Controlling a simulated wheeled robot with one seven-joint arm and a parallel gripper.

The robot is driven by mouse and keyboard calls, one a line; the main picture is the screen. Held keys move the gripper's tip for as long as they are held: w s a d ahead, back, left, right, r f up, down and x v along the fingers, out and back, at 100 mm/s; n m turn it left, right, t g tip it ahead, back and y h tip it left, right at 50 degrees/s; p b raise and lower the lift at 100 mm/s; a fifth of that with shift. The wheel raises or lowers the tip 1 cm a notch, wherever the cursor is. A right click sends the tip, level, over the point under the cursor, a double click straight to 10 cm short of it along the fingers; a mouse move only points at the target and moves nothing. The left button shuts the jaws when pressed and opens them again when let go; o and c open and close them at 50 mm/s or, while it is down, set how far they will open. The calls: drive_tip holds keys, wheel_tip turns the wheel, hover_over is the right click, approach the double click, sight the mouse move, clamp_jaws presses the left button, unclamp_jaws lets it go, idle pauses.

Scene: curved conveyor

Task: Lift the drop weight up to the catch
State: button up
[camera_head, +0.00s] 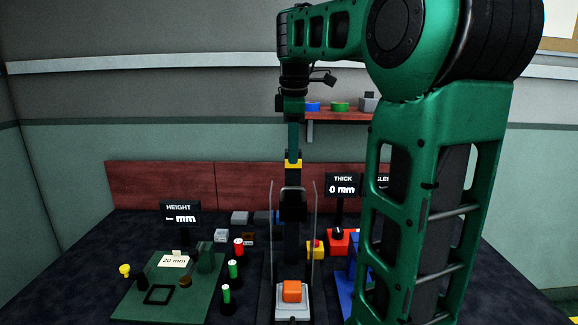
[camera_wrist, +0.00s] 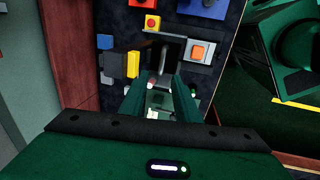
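The drop tower stands at the centre of the head view, with a dark upright column (camera_head: 291,245) between two thin clear side guards. A yellow piece (camera_head: 293,163), seemingly the catch, sits at its top; it also shows in the wrist view (camera_wrist: 133,65). A dark block (camera_head: 293,205), seemingly the drop weight, is high on the column below it. An orange block (camera_head: 292,291) rests on the pale base plate and also shows in the wrist view (camera_wrist: 198,51). My gripper (camera_wrist: 160,84) points down above the tower, fingers apart, with nothing visibly held between them.
A green mat (camera_head: 190,302) with a "20 mm" card lies left, beside red- and green-topped cylinders (camera_head: 233,270). A red button on a yellow box (camera_head: 316,249) stands right of the tower. Display signs (camera_head: 180,213) stand behind. A wall shelf (camera_head: 335,116) is at the back.

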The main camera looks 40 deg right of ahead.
drive_tip(key=shift+s+a+r, duration=0.15)
drive_tip(key=shift+r, duration=1)
drive_tip(key=s+a+f+m, duration=0.4)
drive_tip(key=s+f+m, duration=0.4)
drive_tip(key=s+f, duration=0.4)
drive_tip(key=s+a+f+m+g+y, duration=0.1)
drive_tip(key=s+a+f+m, duration=0.4)
drive_tip(key=s+f+m, duration=0.3)
drive_tip(key=s+f, duration=0.4)
drive_tip(key=shift+s+a+f+g+y, duration=0.2)
drive_tip(key=shift+s+f+g+y, duration=0.1)
drive_tip(key=shift+s+f, duration=0.1)
drive_tip(key=shift+r, duration=0.1)
drive_tip(key=shift+w+f, duration=0.25)
drive_tip(key=shift+w, duration=0.4)
